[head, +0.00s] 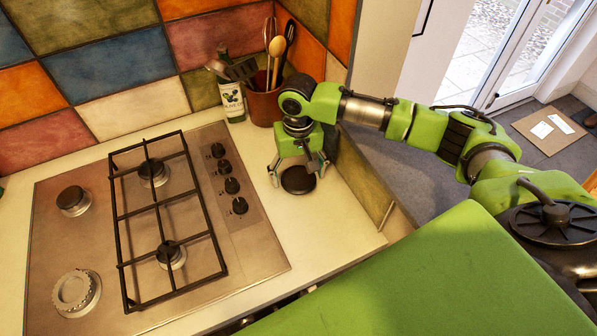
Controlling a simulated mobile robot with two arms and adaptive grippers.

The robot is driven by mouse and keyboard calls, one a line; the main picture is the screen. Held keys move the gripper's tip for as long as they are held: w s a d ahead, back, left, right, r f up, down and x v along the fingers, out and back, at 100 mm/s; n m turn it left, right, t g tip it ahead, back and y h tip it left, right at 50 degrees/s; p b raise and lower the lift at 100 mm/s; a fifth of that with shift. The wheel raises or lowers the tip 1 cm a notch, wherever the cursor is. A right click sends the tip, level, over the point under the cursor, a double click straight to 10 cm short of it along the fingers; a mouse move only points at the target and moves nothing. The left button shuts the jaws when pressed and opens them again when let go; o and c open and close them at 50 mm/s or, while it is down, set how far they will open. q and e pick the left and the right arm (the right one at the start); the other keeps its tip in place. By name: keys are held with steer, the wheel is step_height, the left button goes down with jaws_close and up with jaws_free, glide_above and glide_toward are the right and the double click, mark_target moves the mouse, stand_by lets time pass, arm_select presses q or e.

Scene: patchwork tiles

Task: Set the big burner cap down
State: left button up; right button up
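The big burner cap, a round black disc (298,180), is on or just above the pale worktop, right of the hob. My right gripper (296,175) points down over it, its fingers spread wide on either side of the cap. The fingers look open, with a slight gap to the cap's edge. The front-left burner (77,293) has no cap and shows a bare pale ring. My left gripper is not in view.
The steel hob (110,250) carries a black pan grate (155,205) over its right burners, with several knobs beside it. A green bottle (232,100) and a utensil pot (265,105) stand behind my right gripper. The worktop (330,235) in front of the cap is clear.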

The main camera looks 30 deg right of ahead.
mark_target(298, 178)
stand_by(0.3)
steer(key=shift+r, duration=0.2)
step_height(298, 178, up, 12)
steer(key=b, duration=0.2)
stand_by(0.4)
